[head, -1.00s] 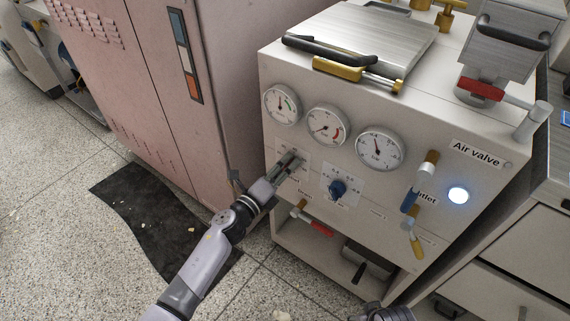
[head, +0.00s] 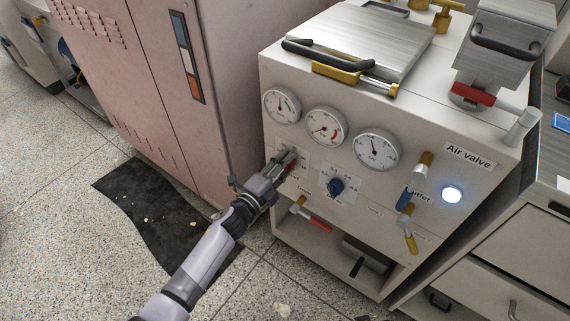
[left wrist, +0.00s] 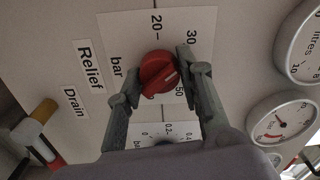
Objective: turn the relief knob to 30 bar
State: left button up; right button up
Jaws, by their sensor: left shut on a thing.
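The red relief knob (left wrist: 158,72) sits on a white scale plate (left wrist: 185,25) marked with 20, 30, 50 and "bar". A "Relief" label (left wrist: 90,66) is beside the plate. My left gripper (left wrist: 158,76) has one finger on each side of the knob and is shut on it. The knob's white mark is on its right side in the left wrist view, near the right-hand finger, which partly covers the scale there. In the head view my left gripper (head: 287,158) reaches the panel below the gauges and hides most of the knob. My right gripper is not in view.
Round gauges (head: 325,127) sit above the knob. A blue knob (head: 336,186) is to its right, and a red-handled drain valve (head: 313,222) is below. Outlet levers and a lit button (head: 452,194) are farther right. A pink cabinet (head: 150,80) stands close on the left.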

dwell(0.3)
pick_arm(q)
jog(key=o, duration=1.2)
jog(key=shift+c, duration=0.2)
jog(key=v, duration=1.2)
